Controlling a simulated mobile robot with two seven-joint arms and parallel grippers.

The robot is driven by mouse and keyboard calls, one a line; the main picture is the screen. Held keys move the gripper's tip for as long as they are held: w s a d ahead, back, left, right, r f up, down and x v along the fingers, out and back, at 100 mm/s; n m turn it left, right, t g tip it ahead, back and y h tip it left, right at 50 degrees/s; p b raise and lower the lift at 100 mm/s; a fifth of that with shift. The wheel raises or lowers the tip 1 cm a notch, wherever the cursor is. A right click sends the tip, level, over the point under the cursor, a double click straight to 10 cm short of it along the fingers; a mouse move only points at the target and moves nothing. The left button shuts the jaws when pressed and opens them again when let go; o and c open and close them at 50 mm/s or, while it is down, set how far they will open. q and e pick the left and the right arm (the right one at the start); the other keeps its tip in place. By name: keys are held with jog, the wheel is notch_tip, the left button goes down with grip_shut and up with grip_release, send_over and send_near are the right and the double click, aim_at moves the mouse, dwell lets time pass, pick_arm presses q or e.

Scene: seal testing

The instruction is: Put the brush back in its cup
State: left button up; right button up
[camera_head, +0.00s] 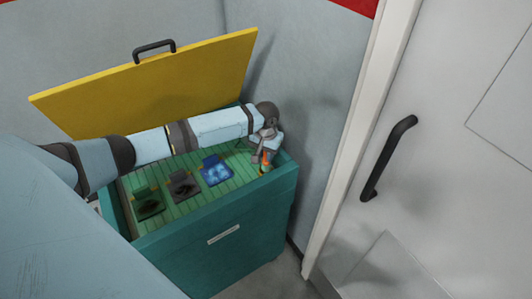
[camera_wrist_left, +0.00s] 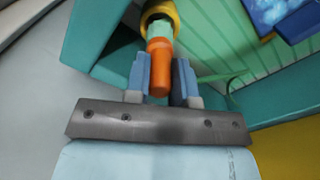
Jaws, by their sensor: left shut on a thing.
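The brush shows its orange handle (camera_wrist_left: 159,52) in the left wrist view, with a pale green part beyond it. My left gripper (camera_wrist_left: 160,78) is shut on the orange handle. The cup (camera_wrist_left: 174,14) shows as a yellow ring with a dark inside at the top edge of that view. The brush's pale green end lies at or within this ring; I cannot tell how deep. In the head view my left gripper (camera_head: 264,151) is over the right end of the green chest, with the orange handle (camera_head: 265,158) below it. My right gripper is not in view.
The green chest (camera_head: 215,257) has a slatted top and a raised yellow lid (camera_head: 150,88) behind. A green pad (camera_head: 149,203), a dark pad (camera_head: 184,186) and a blue pad (camera_head: 216,170) lie on top. A wall and a door with a dark handle (camera_head: 388,158) stand at right.

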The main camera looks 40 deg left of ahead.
pick_arm(q)
jog(key=shift+f, duration=0.15)
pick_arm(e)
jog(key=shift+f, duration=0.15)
pick_arm(q)
jog(key=shift+f, duration=1.85)
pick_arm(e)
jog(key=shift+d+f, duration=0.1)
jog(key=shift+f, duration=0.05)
pick_arm(q)
jog(key=shift+f, duration=0.15)
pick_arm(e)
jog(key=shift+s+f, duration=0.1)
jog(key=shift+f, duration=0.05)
pick_arm(q)
jog(key=shift+f, duration=0.4)
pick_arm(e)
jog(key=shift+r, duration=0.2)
pick_arm(q)
jog(key=o, duration=1)
jog(key=shift+c, duration=0.2)
